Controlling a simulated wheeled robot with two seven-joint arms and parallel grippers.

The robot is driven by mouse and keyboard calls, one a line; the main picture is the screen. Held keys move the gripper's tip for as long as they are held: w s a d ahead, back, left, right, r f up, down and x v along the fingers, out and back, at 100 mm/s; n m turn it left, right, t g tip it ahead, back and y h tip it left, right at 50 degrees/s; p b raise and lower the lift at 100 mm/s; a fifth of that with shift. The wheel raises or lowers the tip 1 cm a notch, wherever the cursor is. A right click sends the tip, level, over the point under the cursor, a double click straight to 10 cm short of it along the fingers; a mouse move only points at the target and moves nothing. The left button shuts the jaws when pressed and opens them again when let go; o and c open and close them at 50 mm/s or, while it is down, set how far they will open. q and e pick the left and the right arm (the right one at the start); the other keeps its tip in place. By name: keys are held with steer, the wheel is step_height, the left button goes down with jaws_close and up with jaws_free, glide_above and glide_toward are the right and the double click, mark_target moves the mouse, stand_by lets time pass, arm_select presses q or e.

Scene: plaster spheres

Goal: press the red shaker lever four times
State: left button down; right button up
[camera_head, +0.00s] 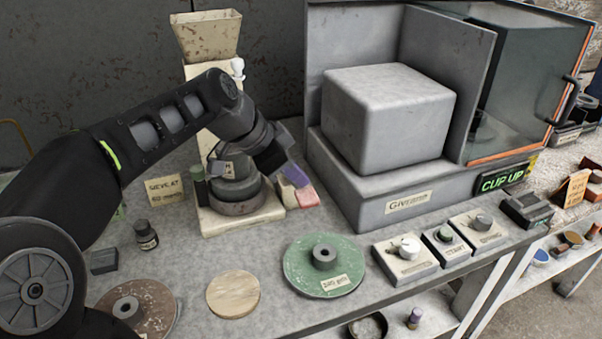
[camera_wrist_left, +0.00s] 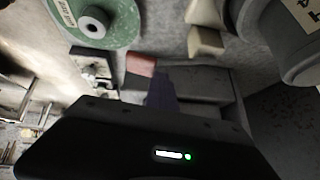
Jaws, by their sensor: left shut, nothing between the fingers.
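The red shaker lever (camera_head: 306,197) is a small pinkish-red pad at the right of the cream shaker stand (camera_head: 245,222), next to a beige block. It also shows in the left wrist view (camera_wrist_left: 140,65), partly covered by the fingers. My left gripper (camera_head: 298,177) is shut and empty, its purple fingers pointing down at the lever. The fingertips are right at or just above the pad; I cannot tell whether they touch. The fingers also show in the wrist view (camera_wrist_left: 161,88). A dark grey round pot (camera_head: 235,190) sits on the stand, partly behind my arm. My right gripper is out of view.
A grey machine with a big block (camera_head: 388,115) stands close right of the lever. In front lie a green disc (camera_head: 302,280), a wooden disc (camera_head: 233,294) and several knob boxes (camera_head: 405,258). A small dark bottle (camera_head: 147,236) stands at left. A hopper (camera_head: 206,35) tops the shaker.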

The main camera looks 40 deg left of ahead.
arm_select(q)
steer(key=r+p, duration=0.1)
steer(key=r, duration=0.1)
steer(key=w+a+r+p, duration=0.1)
steer(key=shift+a+r+p, duration=0.1)
steer(key=shift+r+p, duration=0.25)
steer(key=shift+r, duration=0.1)
stand_by(0.3)
steer(key=r+p, duration=0.1)
steer(key=a+r+p, duration=0.1)
steer(key=r, duration=0.1)
steer(key=w+r+p, duration=0.1)
steer(key=shift+a+r+p, duration=0.2)
steer(key=shift+a+p, duration=0.15)
steer(key=shift+p, duration=0.05)
stand_by(0.8)
